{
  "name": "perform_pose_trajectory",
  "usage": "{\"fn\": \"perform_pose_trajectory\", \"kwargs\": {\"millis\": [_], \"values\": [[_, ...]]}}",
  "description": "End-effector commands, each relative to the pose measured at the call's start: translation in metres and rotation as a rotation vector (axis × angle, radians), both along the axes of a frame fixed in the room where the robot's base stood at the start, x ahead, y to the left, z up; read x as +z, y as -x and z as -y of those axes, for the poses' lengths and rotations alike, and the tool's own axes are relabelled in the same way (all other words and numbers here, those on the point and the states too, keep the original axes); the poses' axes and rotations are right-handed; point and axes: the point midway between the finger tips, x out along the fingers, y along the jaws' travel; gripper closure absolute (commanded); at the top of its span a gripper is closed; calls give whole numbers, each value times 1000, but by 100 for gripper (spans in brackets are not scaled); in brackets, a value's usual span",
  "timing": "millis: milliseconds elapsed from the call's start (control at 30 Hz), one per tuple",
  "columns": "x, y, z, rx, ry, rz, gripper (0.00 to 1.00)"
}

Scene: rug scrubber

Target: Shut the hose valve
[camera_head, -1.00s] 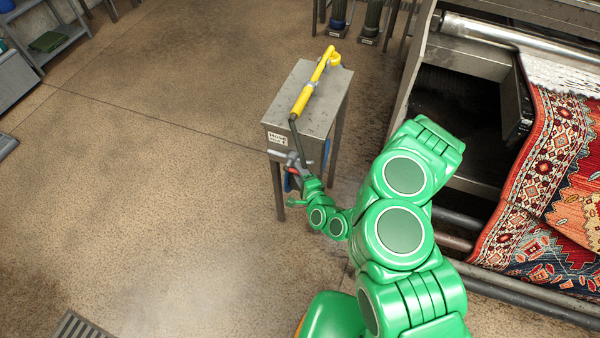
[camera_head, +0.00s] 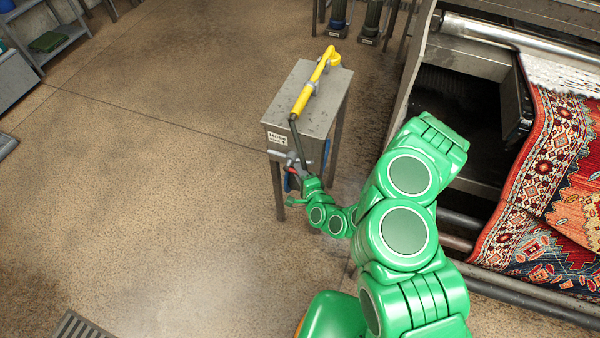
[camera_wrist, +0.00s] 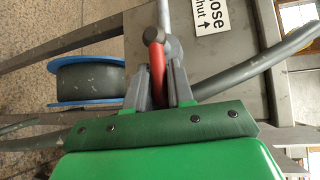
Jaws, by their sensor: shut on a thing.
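The hose valve has a red handle (camera_wrist: 157,62) and a grey metal body (camera_wrist: 175,47) at the front of the metal stand. My gripper (camera_wrist: 160,95) is shut on the red handle, with one grey finger on each side of it. In the head view my gripper (camera_head: 299,176) is at the stand's front, just below the label, and the red handle (camera_head: 291,171) is small and partly hidden there. A white label (camera_wrist: 209,22) beside the valve reads "Hose shut" with an arrow. A dark grey hose (camera_wrist: 270,62) runs past the valve.
A yellow spray wand (camera_head: 308,92) lies on the metal stand (camera_head: 322,112). A hose reel (camera_wrist: 88,80) with blue rims is under it. A washing machine with a patterned rug (camera_head: 545,150) stands at the right. The floor at left is open.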

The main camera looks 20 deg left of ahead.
Motion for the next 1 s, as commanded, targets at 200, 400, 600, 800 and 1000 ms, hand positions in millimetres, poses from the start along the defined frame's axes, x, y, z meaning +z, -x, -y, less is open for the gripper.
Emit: {"fn": "perform_pose_trajectory", "kwargs": {"millis": [200,400,600,800,1000], "values": [[8,-1,-2,1,101,1,100],[14,1,-4,4,232,0,100],[21,0,-7,4,366,3,100],[26,0,-11,4,502,4,100],[32,1,-15,6,638,5,100]]}}
